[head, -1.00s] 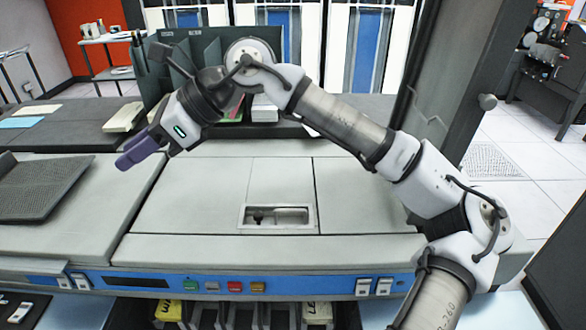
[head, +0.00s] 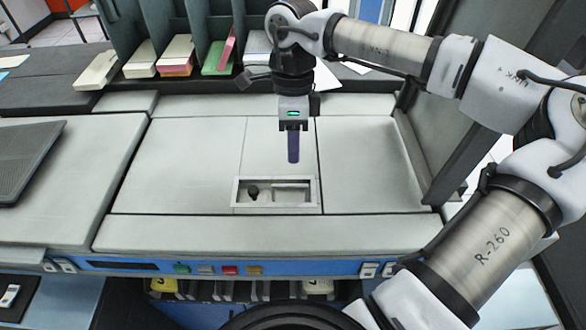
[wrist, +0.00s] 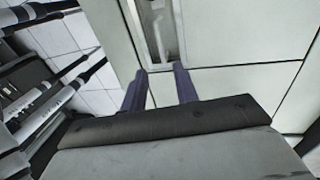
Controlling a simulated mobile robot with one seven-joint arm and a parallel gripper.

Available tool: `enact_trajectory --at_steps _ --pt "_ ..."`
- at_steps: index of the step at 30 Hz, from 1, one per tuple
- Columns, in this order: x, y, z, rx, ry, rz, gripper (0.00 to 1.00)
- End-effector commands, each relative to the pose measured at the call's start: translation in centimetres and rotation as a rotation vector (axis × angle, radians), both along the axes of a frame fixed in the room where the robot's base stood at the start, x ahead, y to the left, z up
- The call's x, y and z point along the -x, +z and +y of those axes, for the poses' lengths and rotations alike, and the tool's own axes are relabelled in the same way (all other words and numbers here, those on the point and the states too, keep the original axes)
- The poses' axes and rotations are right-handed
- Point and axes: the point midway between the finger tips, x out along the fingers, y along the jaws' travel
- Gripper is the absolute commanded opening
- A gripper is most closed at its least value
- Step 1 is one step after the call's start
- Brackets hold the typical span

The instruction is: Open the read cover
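The read cover appears to be the pale grey panel (head: 264,150) on the machine's top, lying flat and flush with its neighbours. I cannot tell exactly which seams bound it. A framed rectangular recess (head: 275,206) sits at its front edge, with a dark knob (head: 253,192) and a pale bar inside. The recess also shows in the wrist view (wrist: 140,30). My gripper (head: 293,162) points down above the panel, just behind the recess. In the wrist view its two purple fingers (wrist: 159,78) are apart with nothing between them. Their height above the panel is hard to judge.
A blue control strip (head: 330,267) with coloured buttons runs along the machine's front. A dark sloped tray (head: 30,160) lies at the left. Card stacks (head: 173,52) stand in dark dividers behind. A grey upright panel (head: 480,120) rises at the right. The panels around the recess are clear.

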Motion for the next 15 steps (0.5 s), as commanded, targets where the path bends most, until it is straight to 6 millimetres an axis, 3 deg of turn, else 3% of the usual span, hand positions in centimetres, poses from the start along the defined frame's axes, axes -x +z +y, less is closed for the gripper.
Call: enact_trajectory --at_steps 9,15 --pt "1.2 -5.8 0.1 -0.002 0.001 0.002 0.3" --pt "1.5 -7.5 0.1 -0.001 0.0 0.0 0.3"
